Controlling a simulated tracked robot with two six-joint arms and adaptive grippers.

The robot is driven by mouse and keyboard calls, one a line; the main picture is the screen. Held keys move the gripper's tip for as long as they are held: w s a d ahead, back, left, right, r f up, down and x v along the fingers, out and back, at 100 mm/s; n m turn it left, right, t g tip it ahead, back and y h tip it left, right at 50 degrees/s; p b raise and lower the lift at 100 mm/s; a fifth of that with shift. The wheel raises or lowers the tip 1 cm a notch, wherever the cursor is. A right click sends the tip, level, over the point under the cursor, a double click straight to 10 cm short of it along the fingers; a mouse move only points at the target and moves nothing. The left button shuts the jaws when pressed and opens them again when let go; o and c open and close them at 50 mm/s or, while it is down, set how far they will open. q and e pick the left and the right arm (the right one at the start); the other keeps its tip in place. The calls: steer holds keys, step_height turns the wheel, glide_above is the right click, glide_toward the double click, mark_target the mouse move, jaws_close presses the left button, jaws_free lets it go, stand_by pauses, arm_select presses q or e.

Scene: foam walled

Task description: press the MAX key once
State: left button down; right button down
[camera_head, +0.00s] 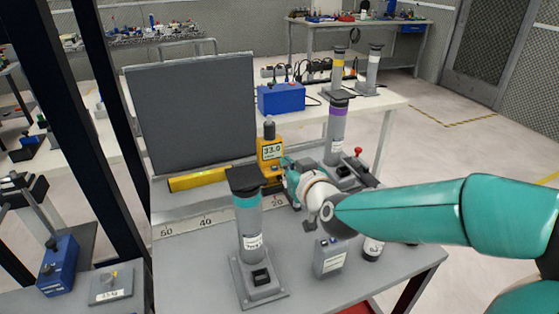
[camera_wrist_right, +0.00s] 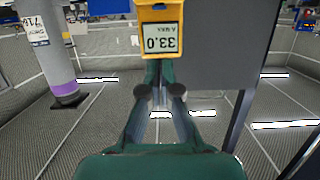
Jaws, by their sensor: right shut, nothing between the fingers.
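The yellow meter (camera_head: 270,149) stands before the dark grey panel, and its display reads 33.0. In the right wrist view the same meter (camera_wrist_right: 161,12) is upside down at the top centre, display facing me. I cannot make out a MAX key in either view. My right gripper (camera_head: 287,164) is beside the meter's right side in the head view. In the wrist view its fingers (camera_wrist_right: 160,72) are together, empty, and their tips end close to the display's edge; I cannot tell whether they touch. My left gripper is not in view.
A teal-banded post (camera_head: 248,218) stands in front of the meter and a purple-banded post (camera_head: 337,130) behind right. The grey panel (camera_head: 190,110) blocks the back left. A blue box (camera_head: 281,98) is behind. A small grey box (camera_head: 331,257) sits below my right arm.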

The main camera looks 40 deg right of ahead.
steer(key=shift+v, duration=1.7)
steer(key=shift+r, duration=0.15)
